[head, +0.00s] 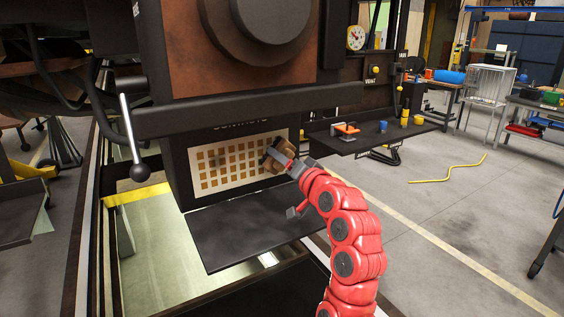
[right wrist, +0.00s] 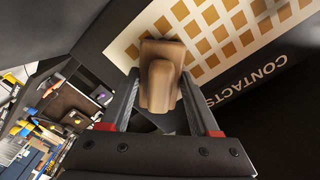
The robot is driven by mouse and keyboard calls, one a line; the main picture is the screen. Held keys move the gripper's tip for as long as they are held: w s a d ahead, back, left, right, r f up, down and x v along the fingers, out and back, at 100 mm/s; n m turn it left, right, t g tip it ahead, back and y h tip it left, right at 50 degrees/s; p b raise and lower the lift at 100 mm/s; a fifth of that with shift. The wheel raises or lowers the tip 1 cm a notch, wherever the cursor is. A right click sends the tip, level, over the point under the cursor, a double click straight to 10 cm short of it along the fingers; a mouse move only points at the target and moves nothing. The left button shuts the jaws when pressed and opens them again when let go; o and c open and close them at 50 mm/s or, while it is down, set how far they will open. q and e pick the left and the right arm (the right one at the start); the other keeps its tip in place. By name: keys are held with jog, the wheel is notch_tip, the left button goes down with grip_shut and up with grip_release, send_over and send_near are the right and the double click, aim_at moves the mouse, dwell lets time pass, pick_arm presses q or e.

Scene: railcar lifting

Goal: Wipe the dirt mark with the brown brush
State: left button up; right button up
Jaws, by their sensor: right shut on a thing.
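My right gripper (head: 279,157), on the red arm, is at the right end of the pale contacts panel (head: 225,180) with its grid of brown squares. In the right wrist view its two fingers (right wrist: 160,84) are shut on the brown brush (right wrist: 160,65). The brush (head: 286,147) is at the panel's right part, in front of or against it; I cannot tell whether it touches. My left gripper is not in view.
A dark shelf (head: 245,235) sticks out below the panel, and a black beam (head: 240,110) runs above it. A side shelf (head: 365,140) at right carries an orange item and small knobs.

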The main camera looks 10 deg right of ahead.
aim_at(269, 162)
jog(key=shift+s+a+p, duration=0.15)
jog(key=shift+s+a, duration=0.1)
jog(key=shift+a, duration=0.6)
jog(key=shift+s+a+p, duration=0.15)
jog(key=shift+s+a, duration=0.1)
jog(key=shift+a, duration=0.55)
jog(key=shift+s+a+p, duration=0.25)
jog(key=shift+s+a, duration=0.15)
jog(key=shift+a, duration=0.7)
jog(key=shift+s+a+p, duration=0.3)
jog(key=shift+s+a, duration=0.1)
jog(key=shift+a, duration=0.7)
jog(key=shift+s+a+p, duration=0.25)
jog(key=shift+s+a, duration=0.15)
jog(key=shift+a, duration=0.7)
jog(key=shift+s+a+p, duration=0.25)
jog(key=shift+a+p, duration=0.1)
jog(key=shift+a, duration=0.65)
jog(key=shift+s+a+p, duration=0.25)
jog(key=shift+a+p, duration=0.05)
jog(key=shift+a, duration=0.65)
jog(key=shift+s+a+p, duration=0.25)
jog(key=shift+a, duration=0.5)
jog(key=shift+s+a+p, duration=0.2)
jog(key=shift+s+a, duration=0.05)
jog(key=shift+a, duration=0.45)
jog(key=shift+s+d, duration=0.1)
jog(key=v, duration=0.6)
